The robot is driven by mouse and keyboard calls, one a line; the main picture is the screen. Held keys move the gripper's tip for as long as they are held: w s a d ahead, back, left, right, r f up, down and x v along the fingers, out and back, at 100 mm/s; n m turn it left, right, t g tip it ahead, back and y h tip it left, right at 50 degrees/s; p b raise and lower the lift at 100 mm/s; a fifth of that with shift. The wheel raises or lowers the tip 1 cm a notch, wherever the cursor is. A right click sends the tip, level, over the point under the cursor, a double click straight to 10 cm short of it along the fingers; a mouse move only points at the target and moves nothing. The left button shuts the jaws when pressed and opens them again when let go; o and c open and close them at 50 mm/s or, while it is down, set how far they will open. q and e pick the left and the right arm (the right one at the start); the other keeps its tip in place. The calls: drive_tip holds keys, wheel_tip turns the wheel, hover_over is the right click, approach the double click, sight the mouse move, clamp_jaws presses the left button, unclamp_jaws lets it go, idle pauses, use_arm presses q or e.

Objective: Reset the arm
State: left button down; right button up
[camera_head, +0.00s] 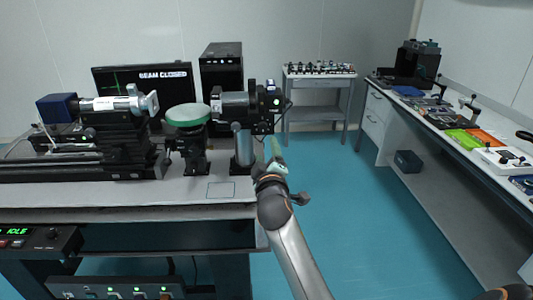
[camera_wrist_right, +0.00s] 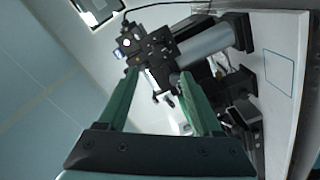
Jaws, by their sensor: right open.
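My right arm (camera_head: 285,235) comes up from the bottom of the head view. Its green-fingered gripper (camera_head: 275,150) is just off the right end of the optical table (camera_head: 215,207), near the black camera-like device (camera_head: 240,103). In the right wrist view the two green fingers (camera_wrist_right: 160,80) are spread apart with nothing held between them. The device (camera_wrist_right: 150,50) and its grey post (camera_wrist_right: 205,42) show beyond the fingertips. I cannot tell the exact gap to them. My left gripper is not in view.
A green-topped round mount (camera_head: 188,115) and a white cylinder instrument (camera_head: 105,104) stand on the table. A monitor (camera_head: 140,85) reads "BEAM CLOSED". A small cart (camera_head: 318,100) stands behind. A side bench (camera_head: 460,120) runs along the right. Blue floor (camera_head: 370,220) between is clear.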

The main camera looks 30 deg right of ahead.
idle(0.5)
drive_tip(key=s+a+f+g+y, duration=0.1)
drive_tip(key=s+a+f+y, duration=0.3)
drive_tip(key=f, duration=0.7)
drive_tip(key=s+a+f+g+y, duration=0.1)
drive_tip(key=s+a+f+y, duration=0.2)
drive_tip(key=s+a+f, duration=0.5)
drive_tip(key=s+a+f+m+g+y, duration=0.1)
drive_tip(key=s+a+f, duration=0.3)
drive_tip(key=s+f, duration=0.4)
drive_tip(key=s+a+f+m+g+y, duration=0.2)
drive_tip(key=s+a+f+g+y, duration=0.1)
drive_tip(key=s+f, duration=0.5)
drive_tip(key=shift+s+a+f, duration=0.4)
drive_tip(key=shift+s+a, duration=0.15)
drive_tip(key=shift+s, duration=0.2)
